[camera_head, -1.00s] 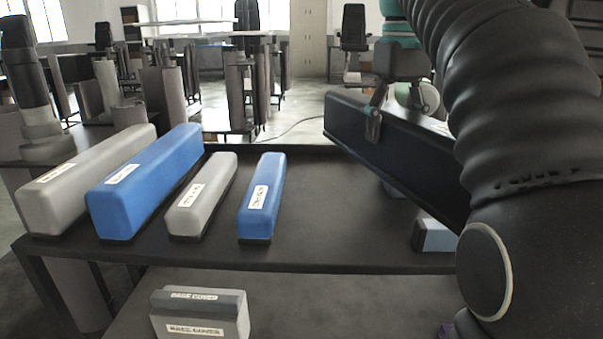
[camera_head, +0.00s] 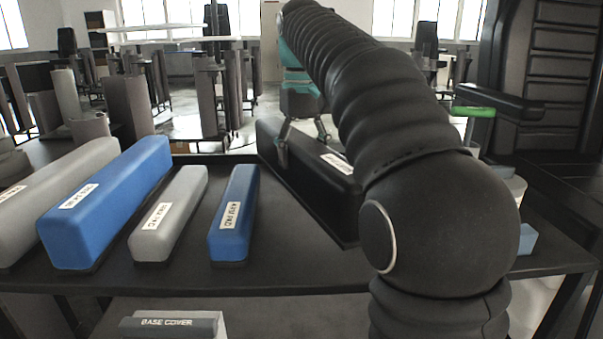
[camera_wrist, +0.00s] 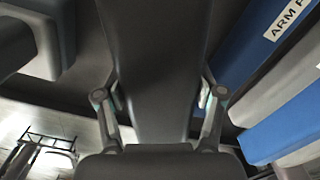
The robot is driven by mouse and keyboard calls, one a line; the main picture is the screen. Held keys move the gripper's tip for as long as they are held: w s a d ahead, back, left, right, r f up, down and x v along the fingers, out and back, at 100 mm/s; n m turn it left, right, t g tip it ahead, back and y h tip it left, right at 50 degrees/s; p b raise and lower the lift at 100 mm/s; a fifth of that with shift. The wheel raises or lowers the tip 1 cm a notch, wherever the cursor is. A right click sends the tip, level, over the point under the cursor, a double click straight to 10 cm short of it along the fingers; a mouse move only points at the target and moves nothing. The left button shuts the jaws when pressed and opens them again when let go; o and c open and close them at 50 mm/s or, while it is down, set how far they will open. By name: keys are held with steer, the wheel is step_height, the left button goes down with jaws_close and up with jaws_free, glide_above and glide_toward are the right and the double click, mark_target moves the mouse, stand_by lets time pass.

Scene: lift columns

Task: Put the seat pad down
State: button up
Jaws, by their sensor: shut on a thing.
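The seat pad is a long black block (camera_head: 297,176) with a white label, on the right half of the dark table (camera_head: 290,279). My gripper (camera_head: 303,136) is shut across its far part, one finger on each side. The pad lies slantwise, its near end partly behind my arm. Its underside is close to the tabletop; I cannot tell whether it touches. In the wrist view the pad (camera_wrist: 155,60) runs up the middle between both fingers (camera_wrist: 160,97).
Left of the pad lie a small blue pad (camera_head: 236,205), a small grey pad (camera_head: 176,205), a long blue pad (camera_head: 120,195) and a long grey pad (camera_head: 60,190). A blue block (camera_head: 526,238) lies at right. A black chair (camera_head: 560,80) stands behind.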

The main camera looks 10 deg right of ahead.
mark_target(302, 140)
steer(key=shift+f, duration=2)
steer(key=shift+f, duration=0.1)
steer(key=o, duration=1.3)
steer(key=shift+c, duration=0.2)
steer(key=shift+w+a+r, duration=0.1)
steer(key=shift+r, duration=3.75)
